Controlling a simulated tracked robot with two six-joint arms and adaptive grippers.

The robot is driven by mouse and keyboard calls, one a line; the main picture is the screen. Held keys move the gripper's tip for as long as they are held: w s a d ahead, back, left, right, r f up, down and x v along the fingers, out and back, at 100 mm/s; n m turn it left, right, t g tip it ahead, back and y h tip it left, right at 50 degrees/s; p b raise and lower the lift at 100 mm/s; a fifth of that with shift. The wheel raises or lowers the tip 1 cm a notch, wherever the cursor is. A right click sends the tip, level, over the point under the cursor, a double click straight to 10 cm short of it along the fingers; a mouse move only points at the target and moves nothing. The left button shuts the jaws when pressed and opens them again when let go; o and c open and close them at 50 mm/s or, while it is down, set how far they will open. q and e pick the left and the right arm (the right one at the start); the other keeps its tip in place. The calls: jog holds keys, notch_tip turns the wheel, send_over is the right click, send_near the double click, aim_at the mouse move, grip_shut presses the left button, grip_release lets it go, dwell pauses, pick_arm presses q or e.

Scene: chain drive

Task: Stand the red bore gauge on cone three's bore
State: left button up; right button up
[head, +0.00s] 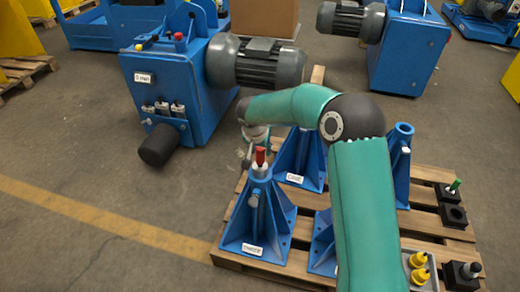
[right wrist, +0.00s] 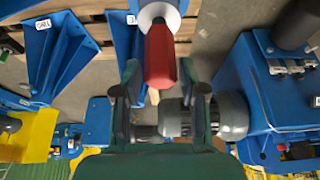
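The red bore gauge (head: 260,156) stands upright on top of the front-left blue cone stand (head: 258,222), on a pale collar at its top. The label on that stand is too small to read surely. In the right wrist view the red gauge (right wrist: 160,55) reaches down from the white collar (right wrist: 158,14) between my right gripper's fingers. My right gripper (right wrist: 160,68) is open, with a gap on each side of the gauge. In the head view this gripper (head: 254,143) is just behind the gauge, partly hidden. My left gripper is not in view.
More blue cone stands (head: 302,160) (head: 400,160) share the wooden pallet (head: 430,222); my right arm partly covers them. A green gauge (head: 454,186) sits in a black block at right. Yellow-topped pieces (head: 418,260) stand at front right. A blue motor unit (head: 175,85) stands behind left.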

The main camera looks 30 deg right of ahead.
jog(key=shift+o, duration=0.3)
jog(key=shift+r+p, duration=0.4)
jog(key=shift+p, duration=0.15)
jog(key=p+v, duration=0.2)
jog(key=v, duration=1)
jog(key=s+a+f+n+g+y, duration=0.1)
jog(key=s+a+f+n+y, duration=0.25)
jog(key=a+f, duration=0.45)
jog(key=s+a+f+n+g+y, duration=0.15)
jog(key=s+a+f, duration=0.3)
jog(key=f, duration=0.65)
jog(key=s+a+f+n+y, duration=0.1)
jog(key=s+a+f, duration=0.3)
jog(key=s+f, duration=0.2)
jog(key=s+a+f+n+y, duration=0.1)
jog(key=s+a+f, duration=0.3)
jog(key=s, duration=0.7)
notch_tip(320, 180, down, 2)
jog(key=shift+s+f+n, duration=0.1)
jog(key=shift+s+n, duration=0.2)
jog(key=shift+n, duration=0.2)
jog(key=shift+a, duration=0.1)
